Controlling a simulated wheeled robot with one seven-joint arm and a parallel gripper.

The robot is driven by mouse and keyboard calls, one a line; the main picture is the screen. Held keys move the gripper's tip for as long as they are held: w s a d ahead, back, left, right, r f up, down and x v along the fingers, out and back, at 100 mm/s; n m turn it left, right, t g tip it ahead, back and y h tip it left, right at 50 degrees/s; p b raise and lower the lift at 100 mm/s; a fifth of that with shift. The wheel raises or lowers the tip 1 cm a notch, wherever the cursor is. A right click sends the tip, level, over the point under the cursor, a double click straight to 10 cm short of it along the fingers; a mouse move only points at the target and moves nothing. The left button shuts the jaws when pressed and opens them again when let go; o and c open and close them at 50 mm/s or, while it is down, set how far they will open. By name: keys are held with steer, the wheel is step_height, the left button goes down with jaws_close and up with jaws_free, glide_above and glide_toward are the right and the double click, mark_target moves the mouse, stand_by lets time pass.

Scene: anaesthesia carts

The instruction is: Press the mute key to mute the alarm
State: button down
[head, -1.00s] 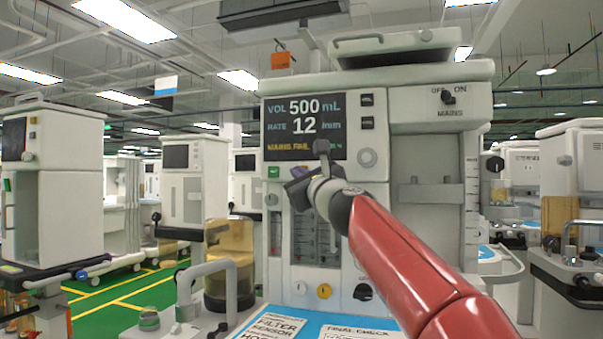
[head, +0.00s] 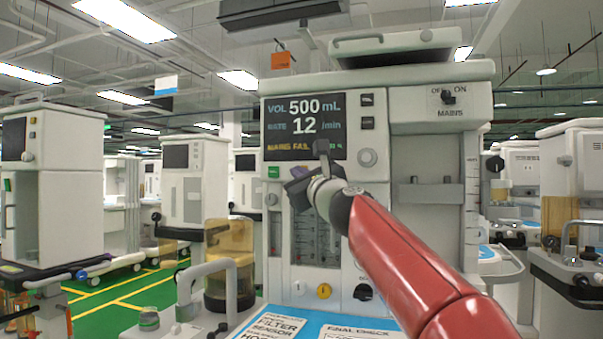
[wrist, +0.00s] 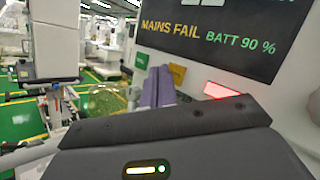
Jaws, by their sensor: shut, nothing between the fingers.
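The anaesthesia machine's screen (head: 304,126) reads VOL 500 mL, RATE 12 /min and MAINS FAIL. A green key (head: 274,172) sits under the screen's left corner; it also shows in the wrist view (wrist: 141,61). A red lit key (wrist: 220,90) shows below the screen in the wrist view, partly covered by the dark gripper body. In the head view my gripper and wrist hide that spot. No key label is readable as mute. My gripper (head: 290,190) is shut and empty, in front of the panel just below the screen. Its purple fingers (wrist: 158,87) lie between the green and red keys in the wrist view; contact cannot be told.
Two dark keys (head: 367,100) and a round knob (head: 368,157) are right of the screen. The mains switch (head: 448,97) is at the upper right. A worktop with blue-and-white cards (head: 300,323) and a grey handle (head: 207,268) are below. Other carts stand on both sides.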

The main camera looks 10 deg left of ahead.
steer(key=shift+w, duration=0.1)
steer(key=shift+w+d, duration=0.1)
steer(key=shift+w, duration=0.25)
steer(key=shift+w+p, duration=0.4)
steer(key=shift+w, duration=0.05)
stand_by(0.8)
steer(key=shift+s, duration=0.1)
steer(key=shift+s+b, duration=0.35)
steer(key=shift+s, duration=0.45)
steer(key=s, duration=0.1)
steer(key=s+b, duration=0.1)
steer(key=s, duration=0.3)
steer(key=shift+a, duration=0.4)
stand_by(0.7)
